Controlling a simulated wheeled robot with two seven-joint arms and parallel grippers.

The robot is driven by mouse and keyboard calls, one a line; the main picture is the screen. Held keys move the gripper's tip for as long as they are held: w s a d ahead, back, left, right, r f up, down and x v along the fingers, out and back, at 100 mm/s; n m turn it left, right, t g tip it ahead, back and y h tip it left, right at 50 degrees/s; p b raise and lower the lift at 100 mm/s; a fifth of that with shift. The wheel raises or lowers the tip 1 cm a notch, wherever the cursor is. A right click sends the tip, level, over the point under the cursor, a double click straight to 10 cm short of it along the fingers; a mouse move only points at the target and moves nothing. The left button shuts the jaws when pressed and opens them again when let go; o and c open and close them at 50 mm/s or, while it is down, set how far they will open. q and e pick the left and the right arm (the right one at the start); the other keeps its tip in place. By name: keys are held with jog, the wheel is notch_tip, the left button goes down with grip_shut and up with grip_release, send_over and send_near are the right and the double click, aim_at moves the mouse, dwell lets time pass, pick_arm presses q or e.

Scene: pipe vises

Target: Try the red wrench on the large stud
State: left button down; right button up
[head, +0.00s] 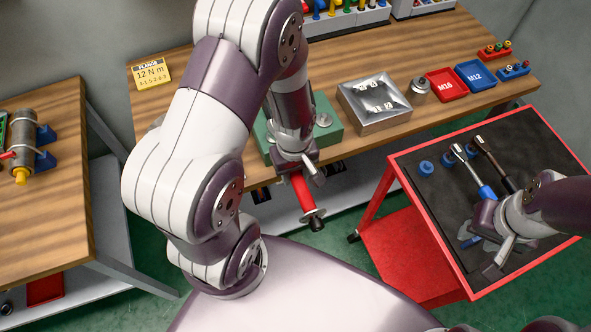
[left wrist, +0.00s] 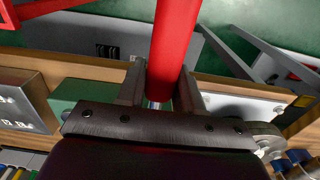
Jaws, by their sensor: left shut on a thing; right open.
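My left gripper (head: 298,172) is shut on the red wrench (head: 303,195), held by its red handle in the air in front of the main bench. The wrench points toward me and down, ending in a dark disc. In the left wrist view the red handle (left wrist: 175,45) stands between the two fingers (left wrist: 160,92). I cannot make out the large stud. My right gripper (head: 484,252) is open over the tool cart.
The red-rimmed cart (head: 432,222) holds a blue-handled wrench (head: 474,176), a dark-handled wrench (head: 494,163) and blue round parts. A metal tray (head: 398,116) with nuts, a red M16 tray (head: 446,84) and a blue M12 tray (head: 475,75) sit on the bench. A sign (head: 152,74) reads 12 N m.

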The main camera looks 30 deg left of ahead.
pick_arm(q)
jog(key=shift+s+a, duration=0.15)
jog(key=shift+w+d, duration=0.3)
jog(key=shift+w, duration=0.1)
jog(key=shift+w+d+n, duration=0.45)
jog(key=shift+w+n, duration=0.15)
jog(key=shift+n, duration=0.1)
jog(key=shift+p, duration=0.3)
notch_tip(320, 180, up, 5)
jog(key=p, duration=0.4)
jog(key=shift+p, duration=0.4)
